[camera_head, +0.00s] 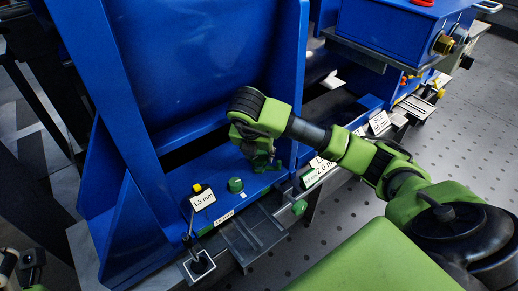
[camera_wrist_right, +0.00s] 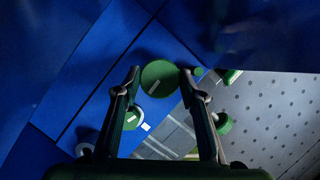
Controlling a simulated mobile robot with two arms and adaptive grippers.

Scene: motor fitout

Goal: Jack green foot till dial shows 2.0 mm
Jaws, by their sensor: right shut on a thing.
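My right gripper (camera_head: 262,158) is over the blue foot plate of the motor. In the right wrist view its two fingers (camera_wrist_right: 160,76) are closed on the sides of a round green head (camera_wrist_right: 159,78) with a pale mark. In the head view the gripper mostly hides this head. A second green knob (camera_head: 235,185) stands on the plate to its left. A dial stand (camera_head: 200,265) at the plate's front carries a yellow-topped dial with a white plate (camera_head: 203,200) reading 1.5 mm. Dark parts, probably my left gripper (camera_head: 22,262), show at the lower left; its fingers are unclear.
A white card (camera_head: 322,164) showing 2.0 stands right of the foot. Another green knob (camera_head: 299,207) sits at the front side. Tall blue motor walls (camera_head: 205,60) rise behind the gripper. A second blue unit (camera_head: 395,35) is at the upper right. Perforated floor (camera_head: 450,130) lies clear.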

